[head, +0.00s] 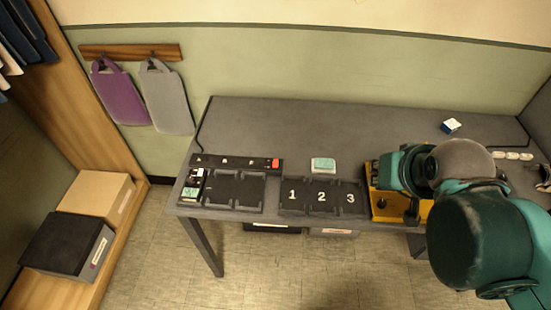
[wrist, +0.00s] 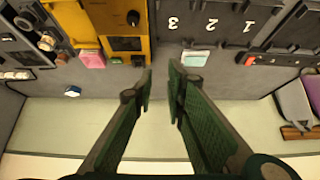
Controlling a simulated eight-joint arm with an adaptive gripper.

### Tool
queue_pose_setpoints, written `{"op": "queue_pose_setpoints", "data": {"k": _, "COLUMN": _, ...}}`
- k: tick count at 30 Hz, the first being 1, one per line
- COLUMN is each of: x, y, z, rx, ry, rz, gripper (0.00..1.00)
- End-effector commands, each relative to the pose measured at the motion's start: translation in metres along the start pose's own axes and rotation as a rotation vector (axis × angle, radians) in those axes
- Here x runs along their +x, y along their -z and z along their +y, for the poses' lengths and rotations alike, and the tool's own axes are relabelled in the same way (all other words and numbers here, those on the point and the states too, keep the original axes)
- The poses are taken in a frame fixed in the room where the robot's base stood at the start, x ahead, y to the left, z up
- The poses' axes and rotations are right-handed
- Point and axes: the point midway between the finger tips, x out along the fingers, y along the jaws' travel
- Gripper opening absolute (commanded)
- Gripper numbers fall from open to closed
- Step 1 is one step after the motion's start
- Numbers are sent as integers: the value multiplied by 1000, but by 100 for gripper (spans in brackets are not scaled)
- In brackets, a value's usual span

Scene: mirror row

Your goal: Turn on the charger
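A long black strip with white letters (head: 238,162) lies at the left of the grey table and looks like the charger. A red-orange switch (head: 275,163) is at its right end. In the wrist view, which is upside down, the strip (wrist: 285,61) is at the right edge with the switch (wrist: 250,60) on it. I cannot tell the switch's position. My gripper (wrist: 162,78) is open and empty, its two green fingers apart above the table. It is well to the strip's side. In the head view my arm hides most of the gripper.
A numbered black tray (head: 321,208) lies mid-table, with a pale teal-topped block (head: 323,164) behind it. A yellow unit (head: 381,207) stands under my arm. A pink block (wrist: 92,59) is beside it in the wrist view. A small blue-white block (head: 451,125) lies farther back. The rear table is mostly clear.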

Motion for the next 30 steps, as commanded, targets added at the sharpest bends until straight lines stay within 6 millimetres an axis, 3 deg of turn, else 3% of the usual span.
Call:
{"op": "queue_pose_setpoints", "data": {"k": 3, "x": -1, "y": 4, "z": -2, "rx": 16, "ry": 3, "rz": -5, "gripper": 0}}
{"op": "queue_pose_setpoints", "data": {"k": 11, "x": -2, "y": 19, "z": -14, "rx": 107, "ry": 13, "rz": -35, "gripper": 0}}
{"op": "queue_pose_setpoints", "data": {"k": 30, "x": 5, "y": 66, "z": -62, "rx": 455, "ry": 14, "rz": -152, "gripper": 0}}
